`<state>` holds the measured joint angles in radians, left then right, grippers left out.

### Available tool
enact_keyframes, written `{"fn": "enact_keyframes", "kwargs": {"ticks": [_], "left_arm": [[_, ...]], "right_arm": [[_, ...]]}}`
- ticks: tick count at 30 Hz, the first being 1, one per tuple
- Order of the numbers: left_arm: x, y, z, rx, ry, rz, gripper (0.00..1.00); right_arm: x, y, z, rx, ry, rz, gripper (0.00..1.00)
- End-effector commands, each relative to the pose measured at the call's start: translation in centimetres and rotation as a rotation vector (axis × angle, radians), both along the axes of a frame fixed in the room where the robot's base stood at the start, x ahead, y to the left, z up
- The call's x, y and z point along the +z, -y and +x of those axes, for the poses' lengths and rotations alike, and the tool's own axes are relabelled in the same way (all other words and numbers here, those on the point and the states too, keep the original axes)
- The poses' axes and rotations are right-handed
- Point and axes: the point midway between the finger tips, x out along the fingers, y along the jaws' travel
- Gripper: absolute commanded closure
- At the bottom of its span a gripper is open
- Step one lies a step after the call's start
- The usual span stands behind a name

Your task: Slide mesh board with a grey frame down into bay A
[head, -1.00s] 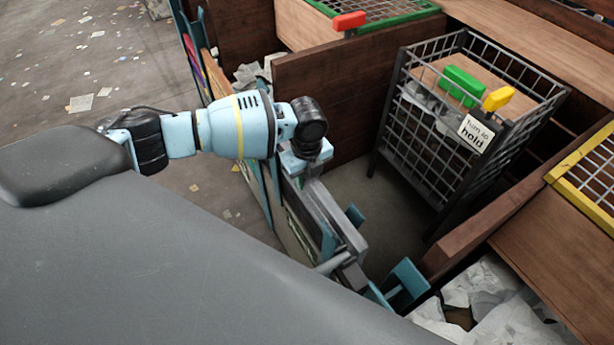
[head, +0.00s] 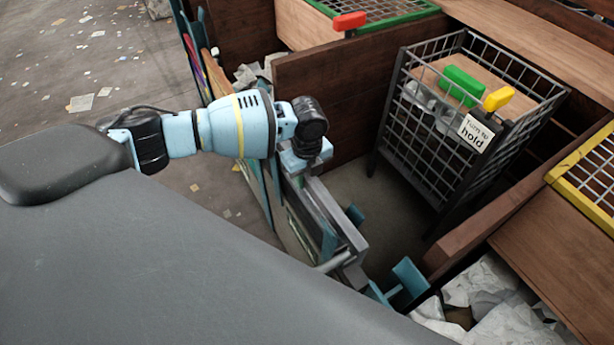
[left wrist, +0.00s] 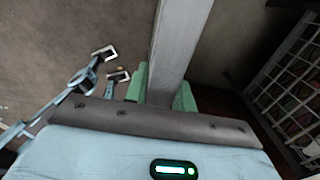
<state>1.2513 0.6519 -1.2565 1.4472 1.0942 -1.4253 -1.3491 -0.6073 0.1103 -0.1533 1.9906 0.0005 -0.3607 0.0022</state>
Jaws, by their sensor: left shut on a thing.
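My left gripper (head: 306,160) is shut on the top edge of the mesh board with a grey frame (head: 338,222). In the left wrist view the frame's grey bar (left wrist: 180,45) runs between the green finger pads of my left gripper (left wrist: 161,88). The board stands on edge at the open front of a wood-walled bay, beside teal brackets (head: 408,280). Its mesh and lower edge are mostly hidden, so I cannot tell how deep it sits. No letter A is readable. My right gripper is not in view.
A dark wire cage (head: 425,150) stands inside the bay, with green and yellow handles and a white label. Brown wooden walls (head: 330,100) bound the bay. A yellow-framed grid (head: 575,190) lies at right. Scraps litter the floor at left.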

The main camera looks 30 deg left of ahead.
Motion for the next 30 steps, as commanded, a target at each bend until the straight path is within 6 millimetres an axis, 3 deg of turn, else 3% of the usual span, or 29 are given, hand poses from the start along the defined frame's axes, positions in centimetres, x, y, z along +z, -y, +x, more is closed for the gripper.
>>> {"fn": "enact_keyframes", "kwargs": {"ticks": [1,4,21,30], "left_arm": [[1.7,0.1,0.4,0.000,0.015,-0.003,1.00],[4.0,0.1,0.5,-0.001,0.022,-0.002,1.00],[13.7,0.1,0.3,-0.001,0.019,-0.004,1.00],[18.3,0.1,0.3,0.000,0.011,-0.004,1.00]], "right_arm": [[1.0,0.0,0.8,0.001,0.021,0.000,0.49],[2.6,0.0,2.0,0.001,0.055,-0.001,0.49],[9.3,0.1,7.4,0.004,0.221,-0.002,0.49],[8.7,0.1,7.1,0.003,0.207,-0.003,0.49]]}}
